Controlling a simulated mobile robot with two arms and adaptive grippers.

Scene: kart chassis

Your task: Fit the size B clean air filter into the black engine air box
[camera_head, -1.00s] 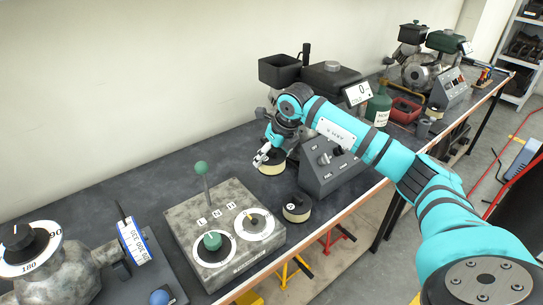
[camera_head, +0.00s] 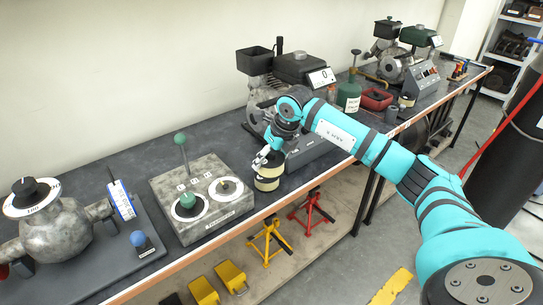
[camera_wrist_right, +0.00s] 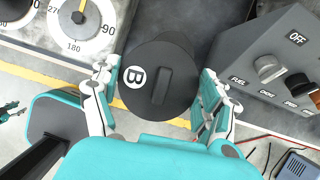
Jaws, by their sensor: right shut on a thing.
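The size B filter has a black lid with a white B disc and a raised bar, and it shows in the right wrist view (camera_wrist_right: 155,88). My right gripper (camera_wrist_right: 155,100) is shut on it, one finger at each side. In the head view my right gripper (camera_head: 264,160) is low over the bench with this filter. The open black air box (camera_head: 254,61) stands on the nearer engine, behind and above my gripper.
A grey console (camera_head: 312,153) with knobs stands right of my gripper. A grey stand with a green-knobbed lever (camera_head: 182,160) is on the left. The bench front edge (camera_head: 230,228) is close by. A second engine (camera_head: 393,68) stands farther back.

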